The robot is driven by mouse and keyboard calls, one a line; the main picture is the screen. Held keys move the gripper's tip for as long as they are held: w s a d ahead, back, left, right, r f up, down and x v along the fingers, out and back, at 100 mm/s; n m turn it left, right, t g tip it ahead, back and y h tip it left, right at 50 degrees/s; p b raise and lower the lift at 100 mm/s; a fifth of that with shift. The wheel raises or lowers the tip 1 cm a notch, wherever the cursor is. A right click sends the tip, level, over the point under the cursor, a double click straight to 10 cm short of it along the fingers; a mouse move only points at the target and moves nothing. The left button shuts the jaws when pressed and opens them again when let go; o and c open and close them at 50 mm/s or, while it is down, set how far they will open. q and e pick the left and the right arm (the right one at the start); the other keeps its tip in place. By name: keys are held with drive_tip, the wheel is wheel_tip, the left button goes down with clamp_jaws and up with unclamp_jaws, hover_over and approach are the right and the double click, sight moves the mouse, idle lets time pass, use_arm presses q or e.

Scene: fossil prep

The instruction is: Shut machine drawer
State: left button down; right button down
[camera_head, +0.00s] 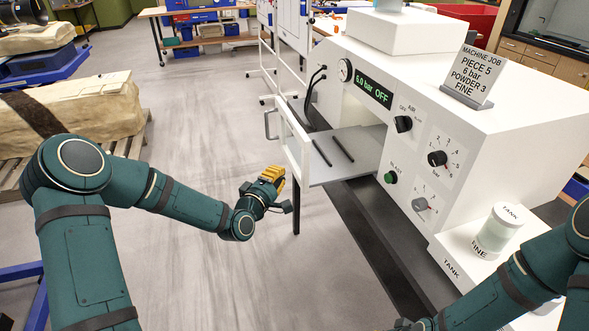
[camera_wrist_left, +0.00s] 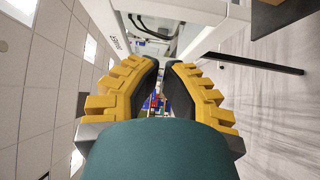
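The white machine (camera_head: 480,110) stands at the right in the head view. Its drawer (camera_head: 325,172) is pulled out to the left, with a white front frame (camera_head: 289,128) and a grey bar handle (camera_head: 268,124). Two dark strips lie on the drawer's grey floor. My left gripper (camera_head: 272,174) is below and in front of the handle, apart from the drawer. Its yellow fingers are nearly together, with nothing visible between them; they also show in the left wrist view (camera_wrist_left: 161,66). My right arm comes in at the lower right; its gripper is outside the picture.
A sign (camera_head: 470,75) stands on the machine, and a tank jar (camera_head: 497,230) sits on its near ledge. A wheeled white rack (camera_head: 290,35) stands behind the drawer. Wrapped blocks on pallets (camera_head: 70,110) are at the left. The floor between is clear.

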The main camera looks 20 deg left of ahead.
sight(300, 163)
use_arm(q)
drive_tip(key=w+d, duration=0.3)
drive_tip(key=shift+w+d+p, duration=0.3)
drive_tip(key=shift+w+p, duration=0.05)
drive_tip(key=w+d+b, duration=0.5)
drive_tip(key=w+d, duration=0.1)
drive_tip(key=d, duration=0.4)
drive_tip(key=w+d+b, duration=0.4)
drive_tip(key=w+d, duration=0.3)
drive_tip(key=d, duration=0.3)
drive_tip(key=shift+w+b, duration=0.2)
drive_tip(key=shift+b, duration=0.15)
drive_tip(key=shift+r, duration=0.1)
